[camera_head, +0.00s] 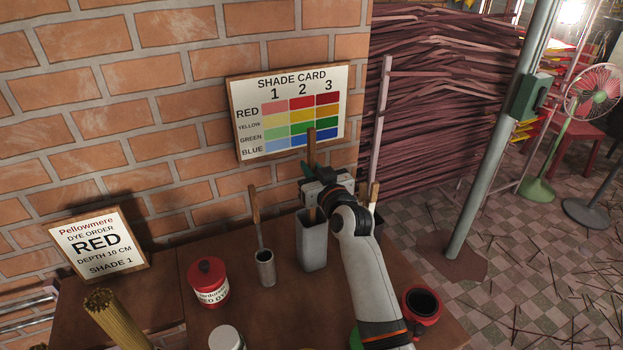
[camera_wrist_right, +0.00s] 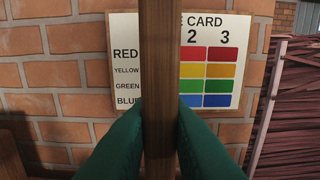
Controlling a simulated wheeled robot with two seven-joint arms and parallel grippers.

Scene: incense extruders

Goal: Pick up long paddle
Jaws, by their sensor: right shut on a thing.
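The long wooden paddle (camera_head: 311,146) stands upright in the tall grey container (camera_head: 311,250) on the brown table. My right gripper (camera_head: 312,178) is shut around its shaft above the container's mouth. In the right wrist view the shaft (camera_wrist_right: 159,70) runs upright between the green fingertips (camera_wrist_right: 159,125), which press it from both sides. The paddle's lower end is hidden, inside the container as far as I can see. My left gripper is in neither view.
A shorter wooden handle (camera_head: 254,207) stands in a small grey cup (camera_head: 265,270). Another handle (camera_head: 373,193) shows behind my right arm. A red jar (camera_head: 208,288), a white-lidded jar (camera_head: 226,338), a red pot (camera_head: 421,307) and a stick bundle (camera_head: 116,318) are nearby. The shade card (camera_head: 245,134) hangs behind.

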